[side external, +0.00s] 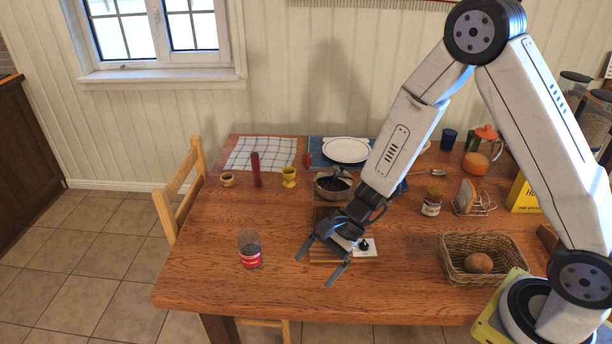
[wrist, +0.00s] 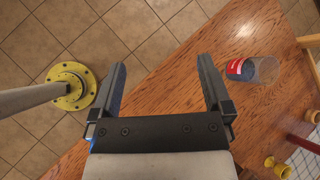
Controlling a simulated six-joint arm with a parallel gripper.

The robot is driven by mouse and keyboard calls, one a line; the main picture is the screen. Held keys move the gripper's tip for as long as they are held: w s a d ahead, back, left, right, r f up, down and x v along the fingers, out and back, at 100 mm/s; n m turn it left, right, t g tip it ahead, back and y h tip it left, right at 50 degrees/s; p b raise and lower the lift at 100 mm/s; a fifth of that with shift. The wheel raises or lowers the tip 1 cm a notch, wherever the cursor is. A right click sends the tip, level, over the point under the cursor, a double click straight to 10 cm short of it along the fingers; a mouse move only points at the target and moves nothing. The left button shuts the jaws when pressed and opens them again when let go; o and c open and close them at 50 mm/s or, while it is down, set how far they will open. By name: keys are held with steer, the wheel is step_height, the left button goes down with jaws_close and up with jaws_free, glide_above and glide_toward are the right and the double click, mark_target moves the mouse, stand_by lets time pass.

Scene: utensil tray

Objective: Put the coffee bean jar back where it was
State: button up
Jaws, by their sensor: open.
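A clear jar with a red label and dark contents (side external: 250,252), which looks like the coffee bean jar, stands upright near the table's front left. It also shows in the wrist view (wrist: 254,69), to the right of the fingers. My gripper (side external: 314,271) is open and empty, above the table's front part and to the right of this jar, apart from it. In the wrist view, my gripper (wrist: 160,62) has bare table edge and floor between its fingers. A wooden board (side external: 324,256) lies partly hidden behind my gripper.
A small white item with a black knob (side external: 364,247) is beside the board. A dark pot (side external: 333,186), a yellow egg cup (side external: 289,177) and a red cylinder (side external: 256,169) stand behind. A wicker basket (side external: 484,258) holds a bread roll. Table around the jar is clear.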

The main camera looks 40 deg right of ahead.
steer(key=s+d+r+n+h, duration=0.3)
steer(key=d+r+n+h, duration=0.1)
steer(key=d+n, duration=0.2)
steer(key=s+d+r+n+t+h, duration=0.1)
steer(key=s+d+r+n+h, duration=0.3)
steer(key=d+n, duration=0.3)
steer(key=shift+s+r+n+h, duration=0.3)
steer(key=shift+r+n+h, duration=0.2)
steer(key=shift+n, duration=0.5)
steer(key=shift+d+f, duration=0.1)
